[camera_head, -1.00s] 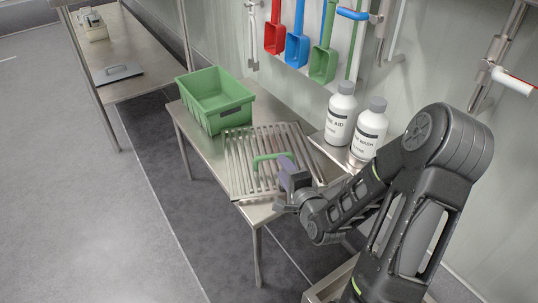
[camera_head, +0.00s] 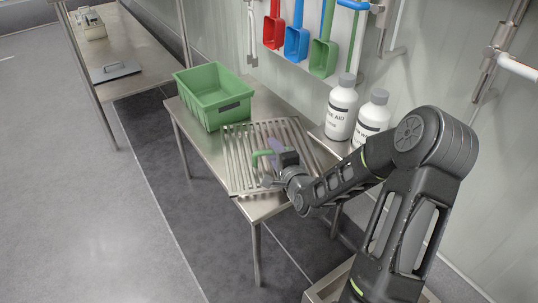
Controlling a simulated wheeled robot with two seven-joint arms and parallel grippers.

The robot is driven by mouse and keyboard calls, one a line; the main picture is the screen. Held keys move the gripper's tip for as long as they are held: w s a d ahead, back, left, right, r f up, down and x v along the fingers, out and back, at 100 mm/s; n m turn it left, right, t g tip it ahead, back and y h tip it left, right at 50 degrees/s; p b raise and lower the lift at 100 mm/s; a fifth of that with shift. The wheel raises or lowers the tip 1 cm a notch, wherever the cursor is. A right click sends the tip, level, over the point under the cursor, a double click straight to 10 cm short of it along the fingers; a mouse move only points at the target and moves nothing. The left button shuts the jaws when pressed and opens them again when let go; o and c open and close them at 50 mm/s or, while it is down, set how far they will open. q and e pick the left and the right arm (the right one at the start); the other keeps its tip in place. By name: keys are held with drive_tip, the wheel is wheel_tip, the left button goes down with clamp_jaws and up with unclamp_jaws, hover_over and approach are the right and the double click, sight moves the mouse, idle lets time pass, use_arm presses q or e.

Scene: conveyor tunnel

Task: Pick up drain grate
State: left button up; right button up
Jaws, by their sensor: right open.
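The drain grate (camera_head: 240,172) is a slatted metal panel lying flat on a small steel table, with a green handle (camera_head: 257,154) on its top. My right gripper (camera_head: 272,162) is over the grate, close to the green handle. Its fingers are open; they are small and partly overlap the handle, so I cannot tell whether they touch it. My right arm comes in from the lower right and covers the table's front right part. My left gripper is not in view.
A green crate (camera_head: 213,97) stands behind the grate on the same table (camera_head: 182,112). Two white bottles (camera_head: 340,112) stand to the right. Red, blue and green scoops hang on the wall. Another steel table (camera_head: 135,78) with a grey lid (camera_head: 116,73) is at the upper left.

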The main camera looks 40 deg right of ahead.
drive_tip(key=shift+w, duration=0.1)
drive_tip(key=shift+c, duration=0.3)
clamp_jaws()
idle(0.4)
idle(1.0)
drive_tip(key=shift+w+r, duration=0.1)
